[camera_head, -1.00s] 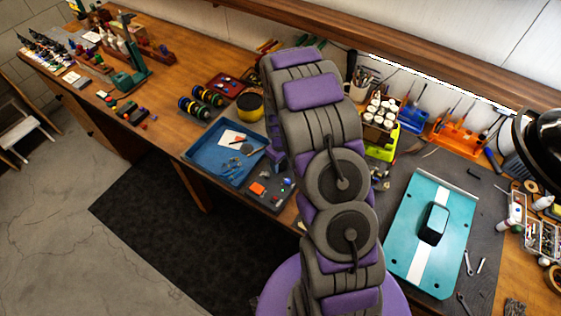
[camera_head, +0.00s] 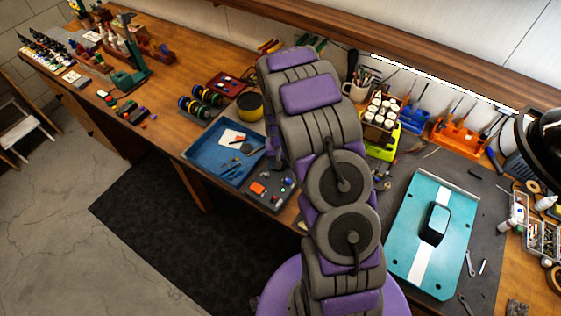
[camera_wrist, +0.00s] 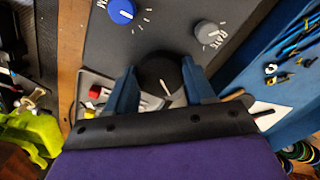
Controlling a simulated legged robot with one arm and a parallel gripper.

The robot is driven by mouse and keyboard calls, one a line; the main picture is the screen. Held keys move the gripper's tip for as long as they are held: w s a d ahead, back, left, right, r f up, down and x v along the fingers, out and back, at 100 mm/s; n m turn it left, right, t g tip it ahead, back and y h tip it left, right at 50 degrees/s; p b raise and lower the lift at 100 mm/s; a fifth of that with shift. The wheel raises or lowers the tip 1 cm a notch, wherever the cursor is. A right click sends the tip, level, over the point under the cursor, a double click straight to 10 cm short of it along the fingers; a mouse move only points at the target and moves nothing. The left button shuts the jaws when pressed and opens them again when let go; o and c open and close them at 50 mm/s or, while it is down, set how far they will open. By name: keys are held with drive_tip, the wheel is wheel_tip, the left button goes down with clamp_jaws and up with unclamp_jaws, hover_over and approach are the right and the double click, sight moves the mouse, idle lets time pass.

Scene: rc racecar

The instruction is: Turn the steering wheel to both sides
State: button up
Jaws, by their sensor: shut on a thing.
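In the wrist view, my gripper (camera_wrist: 158,78) is shut on a round black knob (camera_wrist: 160,70) with a white pointer line, its blue fingers on either side. The knob stands on a dark grey control box (camera_wrist: 160,22), which also carries a blue knob (camera_wrist: 121,10) and a grey knob (camera_wrist: 211,34). The pointer slants down and slightly right. In the head view, the control box (camera_head: 262,199) sits on the bench left of my arm, which hides my gripper. A teal car body (camera_head: 408,242) with a white stripe lies on the right.
A blue tray (camera_head: 200,155) with small tools is beside the control box. Jars (camera_head: 381,110), a mug (camera_head: 355,91) and an orange tool rack (camera_head: 455,138) stand behind my arm. Loose wrenches (camera_head: 469,263) lie by the car body.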

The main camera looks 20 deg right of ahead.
drive_tip(key=shift+m, duration=0.8)
drive_tip(key=o, duration=1)
drive_tip(key=shift+o, duration=0.2)
wheel_tip(320, 180, up, 17)
drive_tip(key=shift+r, duration=0.15)
